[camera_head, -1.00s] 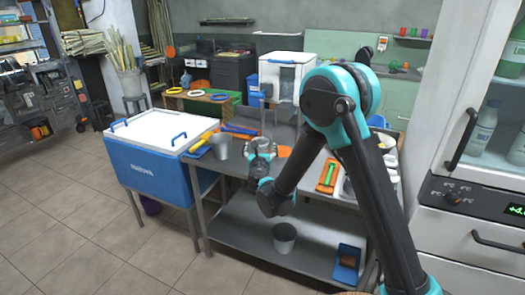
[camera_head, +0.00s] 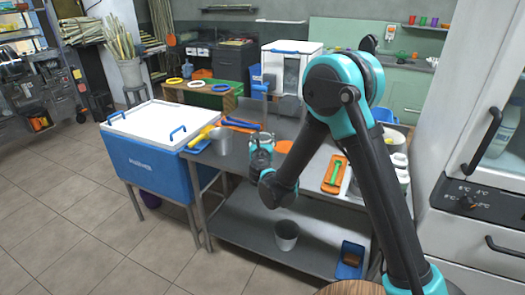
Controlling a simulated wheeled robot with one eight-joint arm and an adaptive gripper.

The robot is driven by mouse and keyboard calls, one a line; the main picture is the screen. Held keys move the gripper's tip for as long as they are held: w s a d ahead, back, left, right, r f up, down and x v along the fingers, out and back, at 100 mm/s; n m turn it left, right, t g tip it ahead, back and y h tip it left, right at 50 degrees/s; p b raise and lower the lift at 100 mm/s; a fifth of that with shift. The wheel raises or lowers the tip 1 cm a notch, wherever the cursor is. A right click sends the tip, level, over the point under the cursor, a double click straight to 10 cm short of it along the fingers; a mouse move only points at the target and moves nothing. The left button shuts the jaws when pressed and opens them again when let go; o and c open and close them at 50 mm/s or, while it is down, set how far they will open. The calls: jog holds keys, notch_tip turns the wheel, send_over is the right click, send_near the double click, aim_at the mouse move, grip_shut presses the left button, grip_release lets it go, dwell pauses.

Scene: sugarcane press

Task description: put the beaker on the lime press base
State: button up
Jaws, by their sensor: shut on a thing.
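My gripper (camera_head: 261,139) is over the metal worktable, left of the middle of the picture, pointing away from me. It is shut on a small clear-looking thing that I take to be the beaker; the fingers and wrist hide most of it. Just behind the gripper stands a grey upright press with an arm (camera_head: 265,90), which seems to be the lime press. Its base is largely hidden by my gripper, so I cannot tell whether the beaker touches it.
A grey cup (camera_head: 220,142) stands just left of my gripper, near yellow and blue tools. A blue cooler (camera_head: 150,170) is further left. An orange tray with a green tool (camera_head: 335,174) lies right. A metal bucket (camera_head: 286,235) stands on the lower shelf (camera_head: 250,240).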

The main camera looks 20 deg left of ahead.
jog(key=c, duration=0.7)
jog(key=shift+o, duration=0.2)
jog(key=shift+r, duration=0.1)
notch_tip(320, 180, up, 20)
